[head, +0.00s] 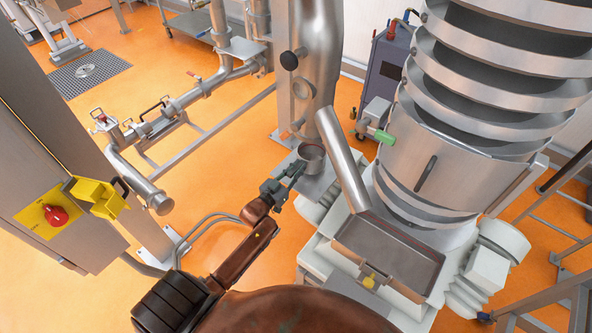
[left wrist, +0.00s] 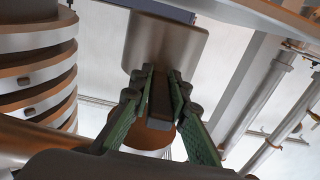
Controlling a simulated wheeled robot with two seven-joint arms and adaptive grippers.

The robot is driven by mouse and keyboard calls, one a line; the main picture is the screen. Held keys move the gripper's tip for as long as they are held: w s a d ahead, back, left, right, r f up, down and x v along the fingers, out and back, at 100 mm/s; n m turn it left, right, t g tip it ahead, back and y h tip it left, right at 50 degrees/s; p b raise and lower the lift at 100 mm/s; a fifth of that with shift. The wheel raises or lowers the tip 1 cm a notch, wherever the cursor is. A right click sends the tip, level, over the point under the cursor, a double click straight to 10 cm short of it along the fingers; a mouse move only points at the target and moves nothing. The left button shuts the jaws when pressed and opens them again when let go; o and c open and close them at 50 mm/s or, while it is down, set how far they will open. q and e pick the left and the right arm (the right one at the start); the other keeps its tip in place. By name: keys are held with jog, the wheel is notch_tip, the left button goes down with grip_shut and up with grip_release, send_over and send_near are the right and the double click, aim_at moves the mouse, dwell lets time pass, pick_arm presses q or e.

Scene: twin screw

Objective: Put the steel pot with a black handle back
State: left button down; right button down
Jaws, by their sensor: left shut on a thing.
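The steel pot (head: 313,157) is a small round vessel near the middle of the head view, just below the thick vertical steel pipe. My left gripper (head: 296,170) reaches it from the lower left and is shut on its black handle. In the left wrist view my left gripper (left wrist: 160,78) has its two green-padded fingers on both sides of the dark handle (left wrist: 160,98), and the pot (left wrist: 165,45) shows beyond the fingertips. The pot is over a small steel ledge (head: 317,187); I cannot tell whether it touches. My right gripper is not in view.
A slanted steel chute (head: 342,160) stands close to the pot's right, leading to a metal box (head: 388,250). The spiral tower (head: 460,130) is further right. A cabinet (head: 60,190) with a red knob is at left. Orange floor (head: 215,170) is open between.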

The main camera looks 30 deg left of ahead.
pick_arm(q)
jog(key=shift+f, duration=0.95)
jog(key=shift+f, duration=0.15)
jog(key=c, duration=1.8)
grip_release()
jog(key=shift+c, duration=0.2)
